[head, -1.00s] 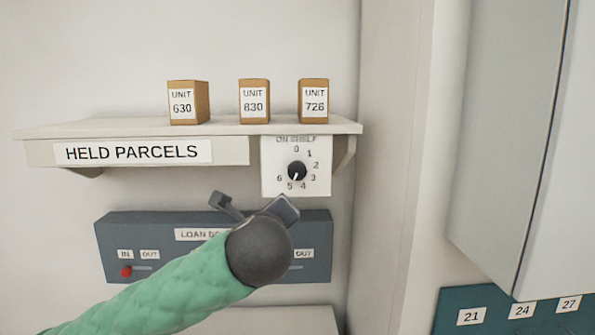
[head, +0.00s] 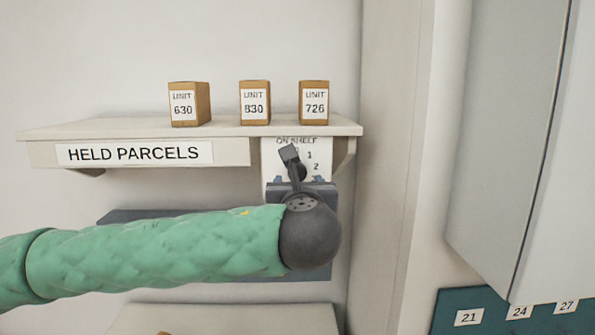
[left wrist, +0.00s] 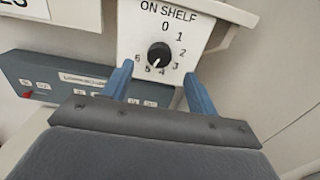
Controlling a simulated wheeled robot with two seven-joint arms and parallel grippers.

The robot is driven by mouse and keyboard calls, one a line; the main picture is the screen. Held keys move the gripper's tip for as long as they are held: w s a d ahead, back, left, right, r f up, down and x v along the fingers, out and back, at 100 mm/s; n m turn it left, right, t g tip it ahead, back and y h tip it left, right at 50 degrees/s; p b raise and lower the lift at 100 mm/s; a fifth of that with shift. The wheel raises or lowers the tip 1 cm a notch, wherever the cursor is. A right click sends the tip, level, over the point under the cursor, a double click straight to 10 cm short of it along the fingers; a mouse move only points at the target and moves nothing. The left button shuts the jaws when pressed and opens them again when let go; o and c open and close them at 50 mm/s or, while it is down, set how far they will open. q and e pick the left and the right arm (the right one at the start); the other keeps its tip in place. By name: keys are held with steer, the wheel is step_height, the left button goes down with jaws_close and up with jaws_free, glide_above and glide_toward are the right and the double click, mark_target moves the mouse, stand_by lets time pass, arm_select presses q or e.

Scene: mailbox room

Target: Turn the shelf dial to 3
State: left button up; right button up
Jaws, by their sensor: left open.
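The shelf dial is a black knob (left wrist: 159,55) on a white plate (left wrist: 187,22) headed ON SHELF, with numbers around it. In the left wrist view its white mark points down and slightly left, at about 5. In the head view my left gripper (head: 303,178) is in front of the dial plate (head: 322,150) and hides most of the knob and the lower numbers. In the left wrist view the open blue fingers of my left gripper (left wrist: 159,72) reach toward the knob, one on each side below it. They look apart from it. My right gripper is not in view.
The plate hangs at the front of a HELD PARCELS shelf (head: 225,152) bearing three boxes: 630 (head: 189,104), 830 (head: 254,102), 726 (head: 314,102). A grey-blue panel (left wrist: 45,78) with a red button sits below. A wall corner and grey cabinet (head: 505,130) stand at the right.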

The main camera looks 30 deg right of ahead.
mark_target(298, 172)
arm_select(q)
steer(key=p+x, duration=0.1)
steer(key=x, duration=0.1)
steer(key=p+x, duration=0.1)
steer(key=x, duration=0.1)
steer(key=shift+w+d+r+p, duration=0.15)
steer(key=shift+w+r+p, duration=0.1)
steer(key=shift+p, duration=0.15)
steer(key=shift+w+d+f+p, duration=0.25)
steer(key=shift+w+d+p, duration=0.2)
steer(key=shift+w, duration=0.35)
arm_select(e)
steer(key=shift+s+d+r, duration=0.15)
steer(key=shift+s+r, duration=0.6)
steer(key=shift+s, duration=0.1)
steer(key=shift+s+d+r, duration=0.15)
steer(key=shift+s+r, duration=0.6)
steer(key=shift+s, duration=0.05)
arm_select(q)
steer(key=shift+c, duration=0.2)
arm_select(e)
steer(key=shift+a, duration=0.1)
